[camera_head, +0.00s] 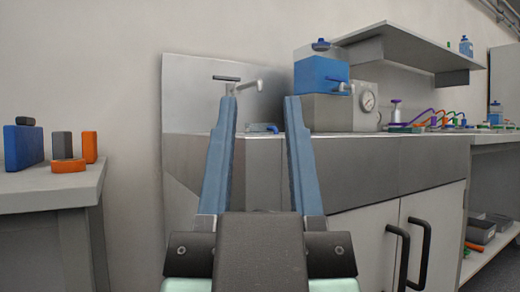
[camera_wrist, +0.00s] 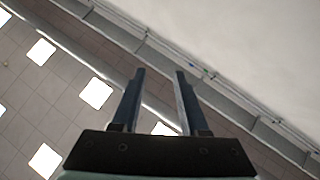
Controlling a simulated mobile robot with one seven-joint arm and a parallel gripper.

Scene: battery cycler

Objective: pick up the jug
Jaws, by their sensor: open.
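I cannot make out a jug in either view. My gripper (camera_head: 260,98) is raised in the middle of the head view, its two blue fingers apart with nothing between them. In the wrist view my gripper (camera_wrist: 160,72) also shows open and empty. Behind the fingers in the head view is a counter with a tap (camera_head: 245,86) and a small blue item (camera_head: 263,128), partly hidden by my right finger.
A left table (camera_head: 45,189) holds blue, grey and orange blocks. Cabinet handles (camera_head: 424,252) stick out below. The wrist view shows a tiled, lit surface and pale wall.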

